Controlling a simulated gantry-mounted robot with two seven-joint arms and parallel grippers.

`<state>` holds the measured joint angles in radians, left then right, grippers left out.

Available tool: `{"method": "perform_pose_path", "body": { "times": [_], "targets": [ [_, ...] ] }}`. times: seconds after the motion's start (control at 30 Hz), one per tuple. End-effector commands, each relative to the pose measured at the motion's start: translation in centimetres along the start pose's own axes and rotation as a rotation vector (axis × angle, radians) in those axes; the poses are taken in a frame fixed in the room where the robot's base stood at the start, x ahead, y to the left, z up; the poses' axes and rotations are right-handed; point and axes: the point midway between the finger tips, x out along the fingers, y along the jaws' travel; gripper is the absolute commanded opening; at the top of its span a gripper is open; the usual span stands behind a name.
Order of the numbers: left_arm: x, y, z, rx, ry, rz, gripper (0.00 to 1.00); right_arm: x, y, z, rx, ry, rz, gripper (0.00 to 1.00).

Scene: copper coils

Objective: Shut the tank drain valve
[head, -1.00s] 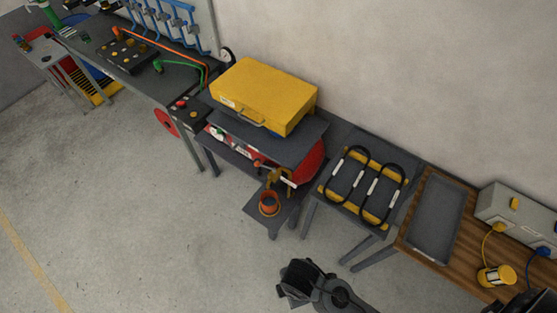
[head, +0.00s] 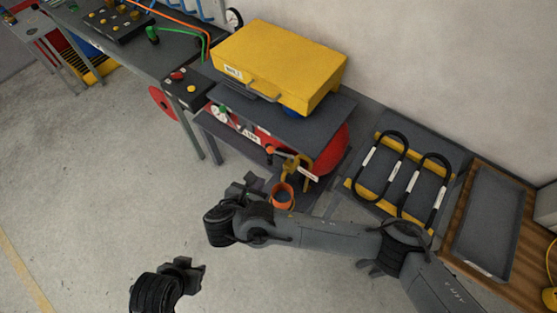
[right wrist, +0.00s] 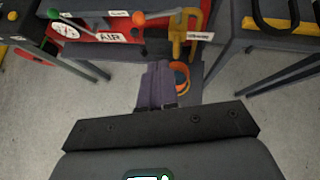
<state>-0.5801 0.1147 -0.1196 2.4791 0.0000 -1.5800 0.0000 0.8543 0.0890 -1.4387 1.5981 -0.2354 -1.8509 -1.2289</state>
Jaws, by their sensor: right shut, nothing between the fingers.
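A red tank (head: 335,150) lies under a dark shelf at centre right. A yellow valve or pipe fitting (head: 291,172) with a white tag hangs at its front, above an orange cup (head: 283,196). The fitting also shows near the top of the right wrist view (right wrist: 184,28). My right gripper (head: 248,183) is shut and empty, just left of the cup and apart from the fitting. In the right wrist view its closed fingers (right wrist: 157,68) partly cover the cup. My left gripper (head: 190,270) is low at left, in free space; its jaws are unclear.
A yellow case (head: 280,65) sits on the shelf above the tank. Floor at left is clear.

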Motion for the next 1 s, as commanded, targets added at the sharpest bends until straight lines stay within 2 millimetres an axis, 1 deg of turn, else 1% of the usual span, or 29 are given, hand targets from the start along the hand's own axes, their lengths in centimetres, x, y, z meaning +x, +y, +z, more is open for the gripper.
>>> {"method": "perform_pose_path", "body": {
  "times": [0.03,0.13,0.27,0.37,0.8,1.0],
  "targets": [
    [0.6,0.1,0.3,0.0,-0.001,0.002,0.36,0.3,0.3,0.8,0.009,-0.022,0.006,0.0],
    [0.8,0.1,0.4,0.0,-0.003,0.003,0.36,0.5,0.6,2.1,0.018,-0.044,0.012,0.0],
    [0.8,0.1,0.4,0.0,-0.002,0.002,0.36,1.4,0.7,2.6,0.021,-0.052,0.011,0.0],
    [0.8,0.1,0.3,0.001,-0.001,0.001,0.36,2.6,0.7,2.7,0.022,-0.051,0.01,0.0],
    [1.2,-0.2,0.4,0.011,0.0,-0.008,0.36,10.5,0.8,3.0,0.022,-0.05,0.011,0.0],
    [1.3,-0.2,0.5,0.01,0.0,-0.008,0.36,12.9,0.9,3.1,0.023,-0.048,0.012,0.0]
  ]
}}
